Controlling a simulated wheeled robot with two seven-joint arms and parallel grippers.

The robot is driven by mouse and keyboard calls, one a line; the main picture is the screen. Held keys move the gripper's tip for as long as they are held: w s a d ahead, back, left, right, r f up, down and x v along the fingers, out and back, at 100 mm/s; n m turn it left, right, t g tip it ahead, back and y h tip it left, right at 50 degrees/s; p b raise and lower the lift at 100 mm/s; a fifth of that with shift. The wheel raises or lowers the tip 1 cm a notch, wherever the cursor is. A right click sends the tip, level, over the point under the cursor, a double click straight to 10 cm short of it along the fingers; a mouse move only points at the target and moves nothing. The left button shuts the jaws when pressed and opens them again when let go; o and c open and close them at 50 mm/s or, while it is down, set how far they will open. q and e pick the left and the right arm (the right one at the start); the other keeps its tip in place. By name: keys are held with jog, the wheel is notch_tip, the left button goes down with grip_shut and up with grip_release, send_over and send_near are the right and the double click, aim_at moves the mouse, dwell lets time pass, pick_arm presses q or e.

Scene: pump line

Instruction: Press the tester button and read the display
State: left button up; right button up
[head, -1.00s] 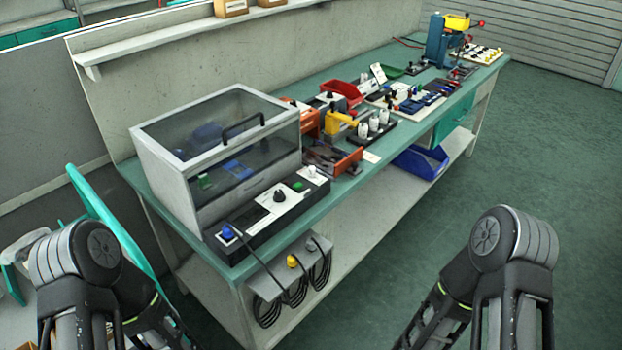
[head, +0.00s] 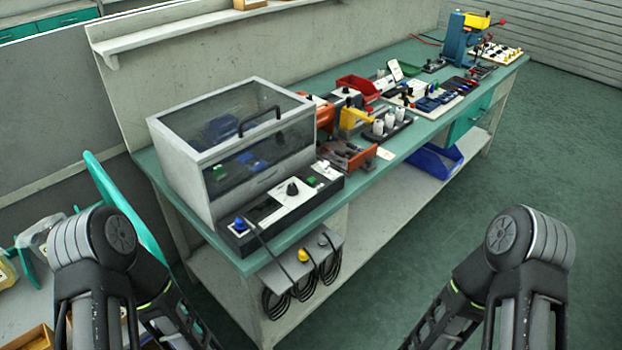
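The tester (head: 182,178) stands on the near end of the green-topped bench. It is a grey box with a clear lid and a black handle, and the lid looks shut. Its black front panel (head: 262,226) carries a white plate with a black knob (head: 292,188), a green button (head: 310,181) and a blue round part (head: 240,224) with a cable. Which part is the button of the task I cannot tell. No readable display shows. Only upper parts of my two arms are seen at the lower left and lower right, apart from the bench; both grippers are out of view.
Farther along the bench top (head: 407,142) are an orange tray (head: 347,157), a red bin (head: 358,87) and a blue press (head: 456,45). Cables hang from a grey box (head: 283,270) on the bench's front. Open green floor (head: 400,240) lies to the right.

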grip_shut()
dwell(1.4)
